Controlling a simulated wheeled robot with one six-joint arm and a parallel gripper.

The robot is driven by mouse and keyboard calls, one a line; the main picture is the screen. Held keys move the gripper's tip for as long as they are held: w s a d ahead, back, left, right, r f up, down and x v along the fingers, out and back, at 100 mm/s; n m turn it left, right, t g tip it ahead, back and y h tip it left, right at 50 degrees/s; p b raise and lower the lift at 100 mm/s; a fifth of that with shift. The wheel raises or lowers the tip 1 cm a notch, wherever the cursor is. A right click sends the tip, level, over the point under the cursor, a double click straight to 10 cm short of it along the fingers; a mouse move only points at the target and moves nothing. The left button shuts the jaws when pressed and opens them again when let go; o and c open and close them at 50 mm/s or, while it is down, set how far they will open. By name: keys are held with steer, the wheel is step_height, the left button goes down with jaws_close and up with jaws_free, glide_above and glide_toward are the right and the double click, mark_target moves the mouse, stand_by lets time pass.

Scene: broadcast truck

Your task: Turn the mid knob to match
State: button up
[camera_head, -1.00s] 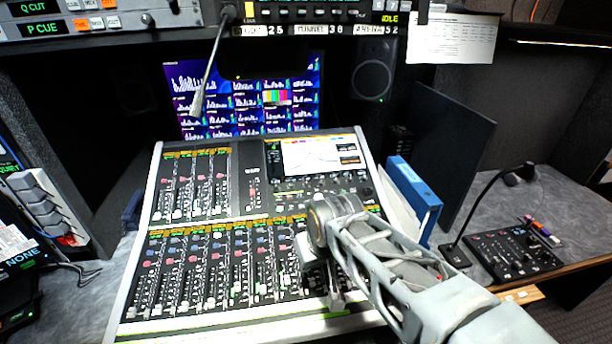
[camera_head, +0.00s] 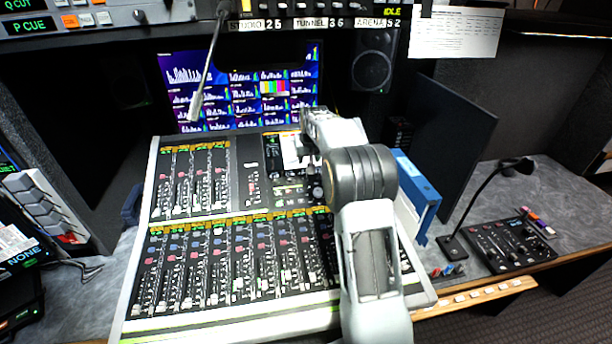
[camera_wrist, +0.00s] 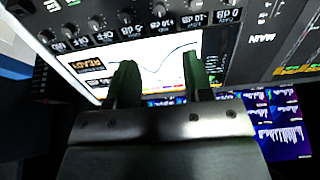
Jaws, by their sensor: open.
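The mixing console (camera_head: 239,185) stands on the desk, with a small lit screen (camera_head: 290,150) at its upper right. In the wrist view the screen (camera_wrist: 158,62) shows a curve and an orange READY box. A row of small knobs (camera_wrist: 95,22) with white value readouts runs along the screen's edge. I cannot tell which one is the mid knob. My gripper (camera_wrist: 160,68) is open and empty, its two dark fingers apart in front of the screen, away from the knob row. In the head view my arm hides part of the screen and the knobs beside it.
A bank of monitors (camera_head: 240,95) stands behind the console, with a gooseneck microphone (camera_head: 203,80) hanging before it. A blue binder (camera_head: 418,190) stands right of the console. A small control box (camera_head: 508,245) and another gooseneck microphone (camera_head: 485,200) are on the right desk.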

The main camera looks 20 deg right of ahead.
mark_target(306, 177)
steer(key=p+x, duration=0.2)
steer(key=x, duration=1.1)
steer(key=shift+w+f, duration=0.15)
steer(key=shift+f, duration=0.05)
jaws_close()
